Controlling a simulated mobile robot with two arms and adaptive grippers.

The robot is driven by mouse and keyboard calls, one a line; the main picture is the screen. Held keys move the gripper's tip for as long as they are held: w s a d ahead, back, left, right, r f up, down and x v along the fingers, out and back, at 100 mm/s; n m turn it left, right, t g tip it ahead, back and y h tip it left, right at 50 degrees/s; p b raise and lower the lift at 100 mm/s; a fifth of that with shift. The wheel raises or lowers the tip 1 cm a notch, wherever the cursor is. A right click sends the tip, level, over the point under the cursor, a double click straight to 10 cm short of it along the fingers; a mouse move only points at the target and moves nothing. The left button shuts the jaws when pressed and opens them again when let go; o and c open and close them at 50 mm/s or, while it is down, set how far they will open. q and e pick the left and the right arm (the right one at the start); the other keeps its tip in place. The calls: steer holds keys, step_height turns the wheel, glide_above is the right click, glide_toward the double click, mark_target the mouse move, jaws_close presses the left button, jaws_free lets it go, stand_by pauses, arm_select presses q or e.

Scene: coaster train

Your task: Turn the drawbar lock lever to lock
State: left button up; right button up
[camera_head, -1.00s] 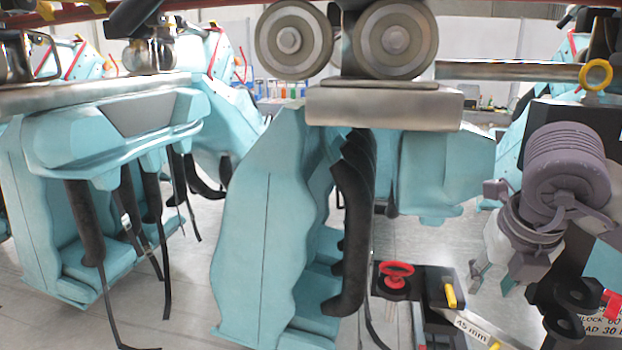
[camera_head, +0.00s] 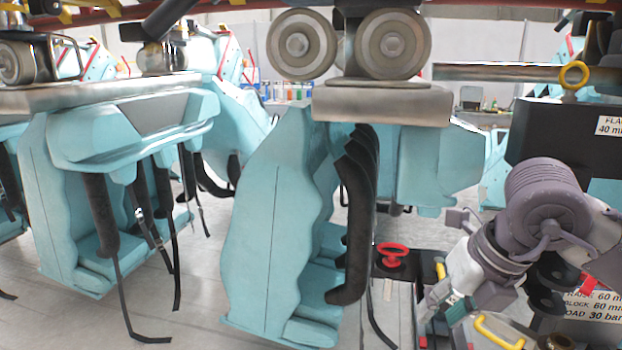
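I cannot clearly make out the drawbar lock lever. My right gripper (camera_head: 440,311) reaches in from the right and points down-left over the cluttered lower right. Its fingertips are small and partly lost among dark, teal and yellow parts, so I cannot tell whether it is open or holds anything. It is well below the bar and right of a red handwheel (camera_head: 391,256). My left gripper is not in view.
Teal coaster seats (camera_head: 265,245) with black restraints hang at the centre and left. A wheel carriage (camera_head: 347,45) sits above them on a metal beam (camera_head: 380,102). A yellow handle (camera_head: 498,332) and a labelled black block (camera_head: 570,140) are at the right. Grey floor shows between the seats.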

steer(key=s+a+f+n+g+y, duration=0.1)
steer(key=s+a+n+g+y, duration=0.4)
steer(key=a, duration=0.9)
steer(key=s+a+r+m+y, duration=0.4)
steer(key=a+r+y, duration=0.2)
steer(key=r+y, duration=0.6)
steer(key=w+d+m+t+y, duration=0.3)
steer(key=w+d+m+t, duration=0.3)
steer(key=m+t, duration=0.8)
steer(key=w+d+f+m+t+h, duration=0.65)
steer(key=f+m+t+h, duration=0.2)
steer(key=m+h, duration=0.5)
steer(key=s+d+f+m+g+h, duration=0.1)
steer(key=d+f+m+g+h, duration=0.25)
steer(key=f, duration=0.45)
steer(key=s+d+f+m+g+h, duration=0.1)
steer(key=d+f+m+g+h, duration=0.25)
steer(key=f, duration=0.55)
steer(key=s+d+f+g+h, duration=0.25)
steer(key=s+f+g, duration=0.85)
steer(key=s+f, duration=1)
step_height(320, 180, down, 23)
steer(key=s, duration=0.1)
steer(key=s+d+f+g, duration=0.2)
steer(key=s+d+f, duration=0.1)
steer(key=s+f, duration=1.4)
steer(key=shift+s+f, duration=0.15)
steer(key=shift+f, duration=0.35)
